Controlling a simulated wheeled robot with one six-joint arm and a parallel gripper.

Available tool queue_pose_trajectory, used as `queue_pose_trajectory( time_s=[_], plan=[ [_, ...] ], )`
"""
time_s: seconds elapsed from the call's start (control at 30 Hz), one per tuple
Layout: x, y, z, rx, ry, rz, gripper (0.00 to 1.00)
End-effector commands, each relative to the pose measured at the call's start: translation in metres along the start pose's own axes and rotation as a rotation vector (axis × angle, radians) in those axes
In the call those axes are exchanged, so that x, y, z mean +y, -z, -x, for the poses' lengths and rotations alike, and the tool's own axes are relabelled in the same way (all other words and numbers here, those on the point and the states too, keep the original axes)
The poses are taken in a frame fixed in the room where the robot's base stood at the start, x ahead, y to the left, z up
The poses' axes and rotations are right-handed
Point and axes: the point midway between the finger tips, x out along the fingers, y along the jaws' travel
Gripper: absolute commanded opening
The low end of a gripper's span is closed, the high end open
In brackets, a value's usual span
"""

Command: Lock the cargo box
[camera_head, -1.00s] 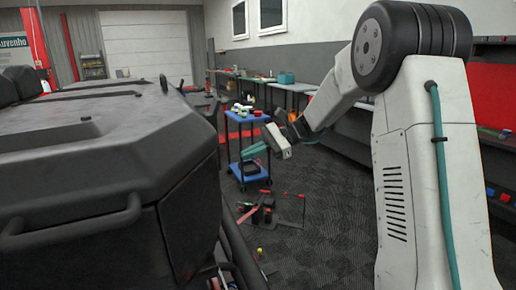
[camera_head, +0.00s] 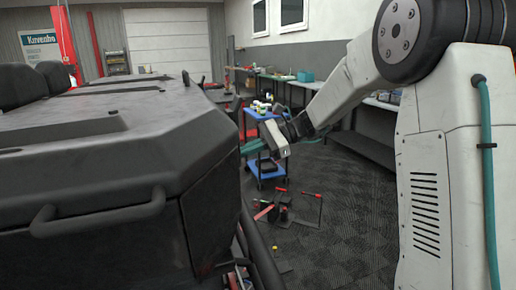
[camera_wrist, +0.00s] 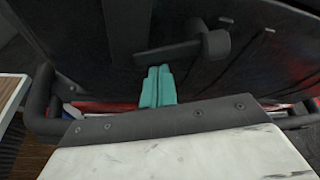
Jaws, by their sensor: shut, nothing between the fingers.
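The cargo box (camera_head: 110,150) is a large dark grey box with its lid down, filling the left of the head view. A tube handle (camera_head: 98,212) runs along its near edge. In the wrist view a dark panel (camera_wrist: 90,40) fills the top, with a black lever-like latch with a round knob (camera_wrist: 213,45) on it. My gripper (camera_wrist: 157,72) shows there as two teal fingers, shut together and empty, just below the lever; whether they touch it I cannot tell. In the head view the gripper (camera_head: 252,147) is at the box's right side, partly hidden.
A blue cart (camera_head: 268,168) with small items stands behind my gripper. Red and black clamp-like tools (camera_head: 283,208) lie on the floor right of the box. A dark tube bar (camera_wrist: 42,98) is at the left of the wrist view. Workbenches line the right wall.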

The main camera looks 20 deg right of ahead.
Motion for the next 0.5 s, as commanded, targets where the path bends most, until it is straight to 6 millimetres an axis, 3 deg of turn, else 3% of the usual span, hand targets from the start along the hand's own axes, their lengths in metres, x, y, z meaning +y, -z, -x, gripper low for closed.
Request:
queue_pose_trajectory(
  time_s=[0.5],
  plan=[
    [0.0009, -0.0063, 0.0023, 0.0, 0.0, 0.001, 0.0]
  ],
)
